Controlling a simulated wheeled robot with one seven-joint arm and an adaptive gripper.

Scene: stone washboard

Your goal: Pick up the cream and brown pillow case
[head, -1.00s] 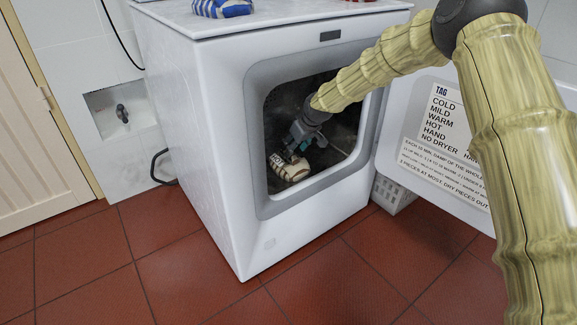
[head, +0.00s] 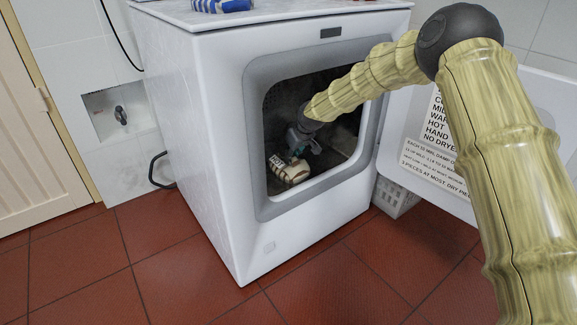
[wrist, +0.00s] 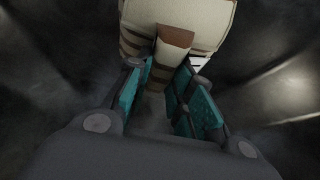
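My gripper (head: 296,156) is inside the drum, just above and behind the pillow case. In the wrist view its teal-padded fingers (wrist: 165,75) stand apart, with a brown-edged part of the cloth between them. I cannot tell whether both pads touch it. The drum floor under the cloth is mostly hidden.
The white dryer (head: 190,110) has a grey-rimmed opening around my forearm. Its open door (head: 470,190), with a printed notice, stands to the right, partly behind my arm. A blue and white striped cloth (head: 222,5) lies on top. The red tiled floor in front is clear.

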